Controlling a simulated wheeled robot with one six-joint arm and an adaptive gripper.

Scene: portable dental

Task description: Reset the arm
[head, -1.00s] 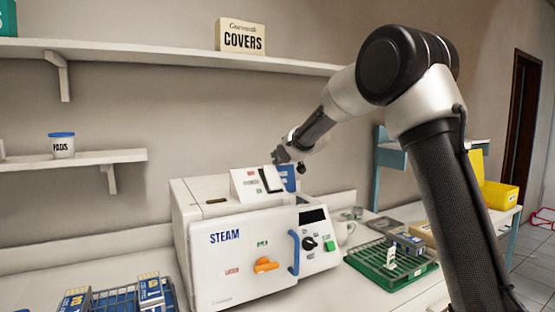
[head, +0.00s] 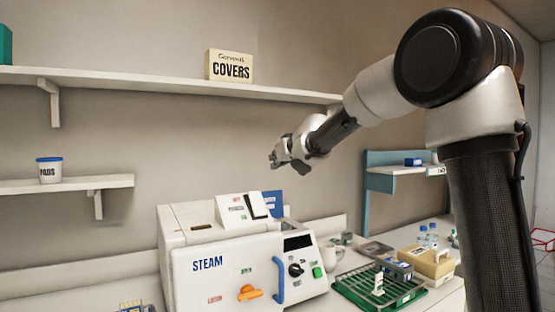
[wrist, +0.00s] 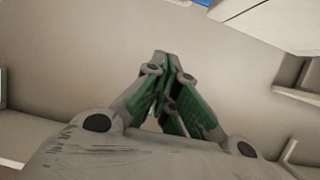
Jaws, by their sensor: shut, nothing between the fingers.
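My arm reaches in from the right of the head view and bends down to the left. My gripper (head: 275,158) is in the air in front of the wall, above the white steam sterilizer (head: 235,262) and apart from it. In the wrist view my gripper (wrist: 165,60) has its green-padded fingers together at the tips, with nothing between them.
A shelf (head: 150,80) with a covers box (head: 229,67) runs above my gripper. A lower shelf (head: 80,185) at left holds a pads tub (head: 49,170). A green rack (head: 350,290), a beige box (head: 428,263) and small bottles (head: 428,233) stand right of the sterilizer.

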